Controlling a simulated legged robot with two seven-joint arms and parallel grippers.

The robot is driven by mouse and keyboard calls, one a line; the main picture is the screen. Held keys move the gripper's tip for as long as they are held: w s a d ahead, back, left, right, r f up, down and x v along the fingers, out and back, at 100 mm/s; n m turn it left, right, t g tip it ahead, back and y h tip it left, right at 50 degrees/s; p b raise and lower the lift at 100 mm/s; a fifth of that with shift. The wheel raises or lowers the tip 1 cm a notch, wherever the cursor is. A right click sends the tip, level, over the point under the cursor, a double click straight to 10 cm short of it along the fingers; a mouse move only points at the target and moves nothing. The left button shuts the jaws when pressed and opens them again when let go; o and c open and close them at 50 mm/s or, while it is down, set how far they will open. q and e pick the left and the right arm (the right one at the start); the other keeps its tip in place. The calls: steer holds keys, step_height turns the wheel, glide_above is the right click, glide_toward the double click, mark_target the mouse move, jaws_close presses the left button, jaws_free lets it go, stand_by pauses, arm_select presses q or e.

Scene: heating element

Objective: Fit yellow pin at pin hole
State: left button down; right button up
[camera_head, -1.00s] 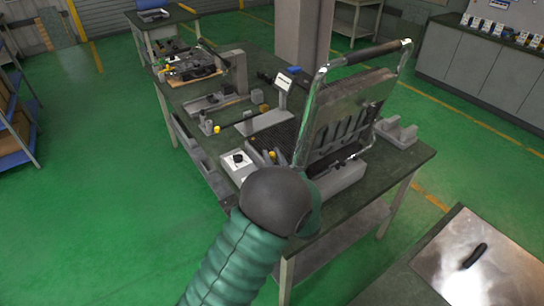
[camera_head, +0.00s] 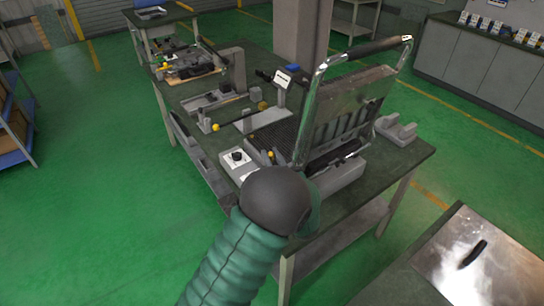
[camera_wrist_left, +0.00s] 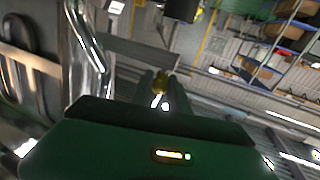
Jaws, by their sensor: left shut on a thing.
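My left gripper (camera_wrist_left: 160,88) is shut on a small yellow pin (camera_wrist_left: 162,77), whose yellow end shows between the fingertips in the left wrist view. In the head view my dark round wrist hides most of the gripper. Only its grey fingers and the yellow of the pin (camera_head: 270,154) show above the wrist, beside the open press machine (camera_head: 262,136). I cannot make out the pin hole. Another yellow-headed pin (camera_head: 215,128) stands on the fixture to the left. My right gripper is not in view.
The machine's raised plate with its chrome handle (camera_head: 365,50) stands close to the right of my gripper. A white control box (camera_head: 238,161) with a black knob is just left. A grey bracket (camera_head: 396,130) stands on the table (camera_head: 412,158) at right.

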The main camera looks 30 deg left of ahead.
arm_select(q)
steer(key=shift+f+b, duration=0.9)
steer(key=shift+f, duration=0.3)
steer(key=shift+r+p, duration=1.15)
steer(key=shift+r, duration=0.25)
steer(key=shift+f+b, duration=1.1)
steer(key=shift+f, duration=0.35)
steer(key=c, duration=1.2)
jaws_free()
steer(key=shift+s, duration=0.15)
steer(key=shift+d, duration=0.15)
